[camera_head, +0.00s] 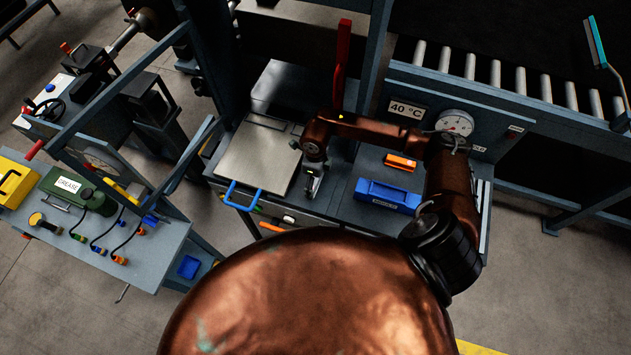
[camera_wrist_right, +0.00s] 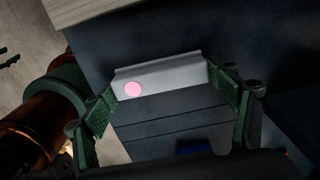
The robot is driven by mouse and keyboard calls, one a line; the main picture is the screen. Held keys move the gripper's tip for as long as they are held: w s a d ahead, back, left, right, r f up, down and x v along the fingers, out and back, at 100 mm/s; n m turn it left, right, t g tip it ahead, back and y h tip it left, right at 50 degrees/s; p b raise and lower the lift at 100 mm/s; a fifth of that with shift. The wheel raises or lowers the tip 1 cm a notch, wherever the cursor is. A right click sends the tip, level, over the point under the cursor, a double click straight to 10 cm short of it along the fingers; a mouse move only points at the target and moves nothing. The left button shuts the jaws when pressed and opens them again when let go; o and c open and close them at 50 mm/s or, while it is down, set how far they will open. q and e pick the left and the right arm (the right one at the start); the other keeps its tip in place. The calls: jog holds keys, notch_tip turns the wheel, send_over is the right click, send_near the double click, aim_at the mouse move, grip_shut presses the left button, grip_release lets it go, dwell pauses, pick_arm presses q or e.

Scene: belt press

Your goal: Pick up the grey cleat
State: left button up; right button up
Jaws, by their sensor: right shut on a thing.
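The grey cleat (camera_wrist_right: 170,74) is a pale grey bar with a raised lip and a pink round spot near one end. In the right wrist view it spans the gap between the green-padded fingers of my right gripper (camera_wrist_right: 164,86). The gripper is shut on it by the bar's two ends. In the head view my right gripper (camera_head: 314,182) is over the dark bench top, just right of the metal plate. The cleat is hard to make out there, and I cannot tell whether it touches the bench. My left gripper is not in view.
A metal plate (camera_head: 258,155) with a blue handle lies left of the gripper. A blue box (camera_head: 388,196) and an orange block (camera_head: 400,163) are to its right. A red lever (camera_head: 342,65) stands behind. A gauge (camera_head: 455,123) is at the back right.

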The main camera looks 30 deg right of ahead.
jog(key=shift+w+d+r+b, duration=0.1)
jog(key=shift+r+b, duration=0.75)
jog(key=shift+r, duration=0.1)
jog(key=a+r, duration=0.1)
jog(key=a+r+b, duration=0.1)
jog(key=r, duration=0.1)
jog(key=shift+a+r, duration=0.2)
jog(key=shift+r, duration=0.05)
pick_arm(q)
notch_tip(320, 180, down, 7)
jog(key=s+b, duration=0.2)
jog(key=b, duration=0.2)
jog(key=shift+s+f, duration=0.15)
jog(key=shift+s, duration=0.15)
pick_arm(e)
jog(key=a+r, duration=0.7)
jog(key=a, duration=0.4)
jog(key=shift+w+a+r, duration=0.25)
jog(key=shift+w+a, duration=0.1)
jog(key=shift+w, duration=0.1)
